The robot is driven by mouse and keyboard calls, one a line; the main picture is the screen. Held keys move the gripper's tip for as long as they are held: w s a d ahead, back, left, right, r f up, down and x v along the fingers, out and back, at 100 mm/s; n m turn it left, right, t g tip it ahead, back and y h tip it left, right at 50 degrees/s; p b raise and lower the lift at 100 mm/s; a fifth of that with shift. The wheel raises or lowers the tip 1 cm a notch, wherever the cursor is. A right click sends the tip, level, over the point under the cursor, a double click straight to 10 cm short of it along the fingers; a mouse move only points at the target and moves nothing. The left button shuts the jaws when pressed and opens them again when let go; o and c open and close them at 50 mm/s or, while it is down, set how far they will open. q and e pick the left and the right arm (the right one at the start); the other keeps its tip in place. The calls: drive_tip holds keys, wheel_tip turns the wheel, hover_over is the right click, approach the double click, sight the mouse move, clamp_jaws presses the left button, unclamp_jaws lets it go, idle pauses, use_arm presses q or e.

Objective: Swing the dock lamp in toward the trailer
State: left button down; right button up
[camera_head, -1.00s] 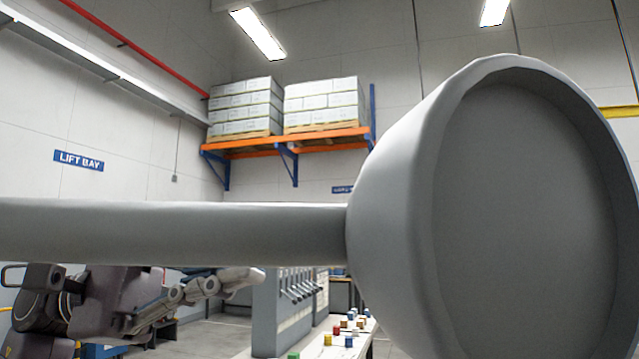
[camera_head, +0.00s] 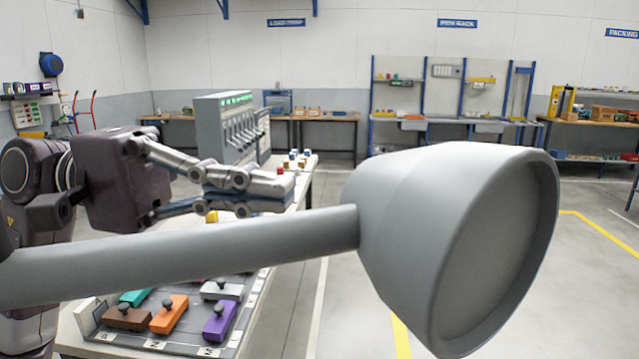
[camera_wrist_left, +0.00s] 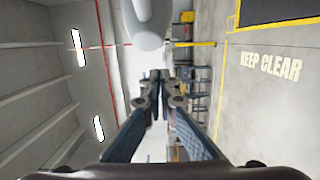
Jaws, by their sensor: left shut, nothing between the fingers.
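The dock lamp has a grey arm (camera_head: 200,250) and a wide conical grey head (camera_head: 425,230). The arm crosses the head view from the left edge to the middle, and the head's round face points to the right and toward me. My left gripper (camera_head: 285,188) is shut and empty, behind and above the lamp arm in the picture. In the left wrist view the shut fingertips (camera_wrist_left: 159,75) show below the rounded lamp end (camera_wrist_left: 149,38); a gap seems to lie between them, and I see no grip on the lamp. My right gripper is not in view.
A table (camera_head: 290,225) holds coloured blocks, a grey lever panel (camera_head: 225,125) and a tray of coloured handled pieces (camera_head: 170,313). Benches (camera_head: 440,125) line the back wall. The floor at the right (camera_head: 590,285) is open, with yellow lines.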

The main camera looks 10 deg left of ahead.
sight(319, 214)
use_arm(q)
drive_tip(key=s+d, duration=0.1)
drive_tip(key=s+d+p, duration=0.1)
drive_tip(key=d, duration=0.1)
drive_tip(key=s+d+p, duration=0.1)
drive_tip(key=d, duration=0.1)
drive_tip(key=shift+s+d, duration=0.15)
drive_tip(key=shift+s, duration=0.15)
